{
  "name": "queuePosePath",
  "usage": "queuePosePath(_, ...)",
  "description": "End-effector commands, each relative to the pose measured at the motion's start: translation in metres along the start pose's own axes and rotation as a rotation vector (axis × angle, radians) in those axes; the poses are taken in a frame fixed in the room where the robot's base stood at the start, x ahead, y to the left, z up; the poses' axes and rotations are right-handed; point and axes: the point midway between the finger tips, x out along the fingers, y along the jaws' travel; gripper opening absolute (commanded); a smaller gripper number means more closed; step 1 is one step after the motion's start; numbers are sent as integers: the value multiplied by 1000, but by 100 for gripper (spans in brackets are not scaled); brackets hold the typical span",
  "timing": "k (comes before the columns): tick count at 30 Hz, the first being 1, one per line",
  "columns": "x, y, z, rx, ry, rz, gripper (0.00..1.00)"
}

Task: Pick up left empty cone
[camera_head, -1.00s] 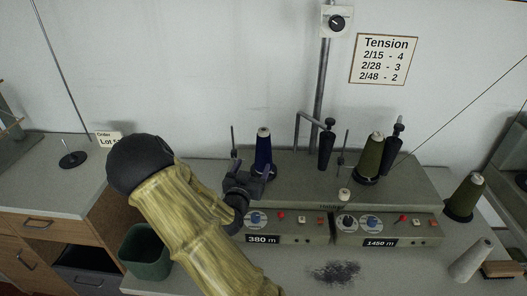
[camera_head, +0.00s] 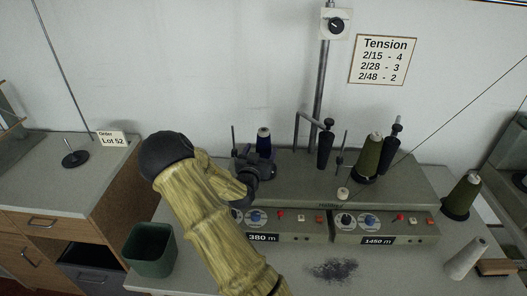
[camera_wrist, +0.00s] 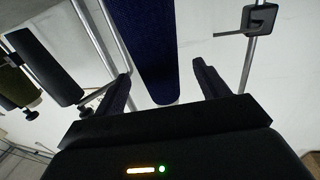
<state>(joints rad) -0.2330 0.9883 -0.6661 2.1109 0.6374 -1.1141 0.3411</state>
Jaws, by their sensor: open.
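The left cone (camera_head: 263,136) stands on the left side of the winder (camera_head: 300,177). It looks navy blue, wound with yarn rather than bare. My gripper (camera_head: 254,163) is in front of it and hides its lower part in the head view. In the wrist view the navy cone (camera_wrist: 150,45) reaches down between the two open fingers of my gripper (camera_wrist: 162,88), with a gap on each side. I see no clear contact.
An olive cone (camera_head: 370,157) stands on the winder's right side, beside black tension arms. Another olive cone (camera_head: 462,194) and a pale cone (camera_head: 466,259) stand at right. A green bin (camera_head: 150,252) is left of my arm. Grey lint (camera_head: 332,270) lies in front.

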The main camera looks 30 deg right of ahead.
Motion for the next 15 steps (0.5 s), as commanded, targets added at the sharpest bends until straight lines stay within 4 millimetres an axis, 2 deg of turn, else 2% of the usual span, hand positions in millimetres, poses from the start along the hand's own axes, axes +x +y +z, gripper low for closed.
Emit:
queuePosePath(6, 32, 2, 0, 0, 2, 1, 73)
queuePosePath(15, 37, 2, 2, 0, 1, 0, 73)
